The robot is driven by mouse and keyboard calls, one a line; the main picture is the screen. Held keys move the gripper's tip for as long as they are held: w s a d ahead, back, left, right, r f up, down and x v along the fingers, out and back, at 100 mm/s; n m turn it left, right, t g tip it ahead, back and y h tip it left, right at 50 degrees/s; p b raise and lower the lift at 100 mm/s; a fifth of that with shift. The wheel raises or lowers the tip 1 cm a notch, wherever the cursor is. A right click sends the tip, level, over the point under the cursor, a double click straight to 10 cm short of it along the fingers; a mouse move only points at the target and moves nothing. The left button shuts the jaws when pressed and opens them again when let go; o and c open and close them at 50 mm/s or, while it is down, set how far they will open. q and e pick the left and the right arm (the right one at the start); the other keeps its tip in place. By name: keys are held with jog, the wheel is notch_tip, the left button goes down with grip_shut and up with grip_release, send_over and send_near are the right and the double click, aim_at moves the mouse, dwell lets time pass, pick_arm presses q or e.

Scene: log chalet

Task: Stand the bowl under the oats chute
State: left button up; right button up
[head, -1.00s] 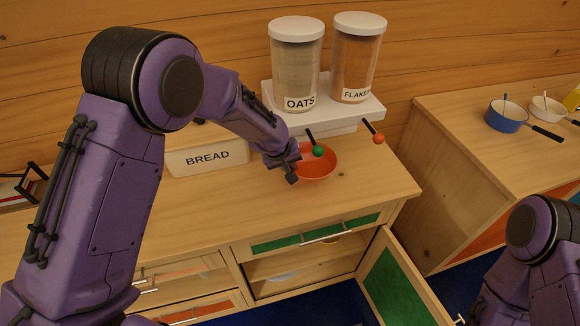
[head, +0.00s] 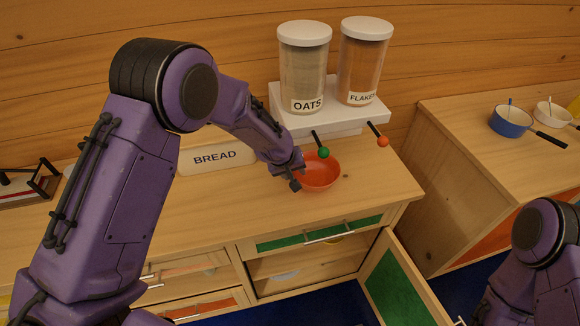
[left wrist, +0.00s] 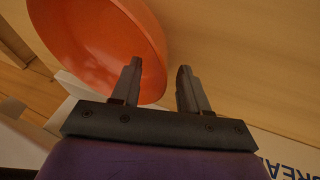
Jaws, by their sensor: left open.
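The orange bowl (head: 322,174) stands upright on the wooden counter, in front of the white dispenser stand and below the green-knobbed lever (head: 323,152) on the oats side. The oats jar (head: 303,68) stands on the stand's left half. The chute outlet itself I cannot make out. My left gripper (head: 293,178) is at the bowl's left edge, open. In the left wrist view the bowl (left wrist: 105,40) fills the upper left; one finger of the gripper (left wrist: 158,85) overlaps it and the other is beyond its rim. My right arm shows at lower right, its gripper out of view.
The flakes jar (head: 364,62) stands right of the oats, with an orange-knobbed lever (head: 382,141). A bread box (head: 215,157) is left of the bowl. An open green-panelled door (head: 395,285) juts out below. A blue pan (head: 510,121) sits on the right counter.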

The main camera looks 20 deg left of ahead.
pick_arm(q)
jog(key=b+v, duration=0.1)
jog(key=v, duration=1)
jog(key=shift+s+f, duration=0.1)
jog(key=shift+f, duration=0.05)
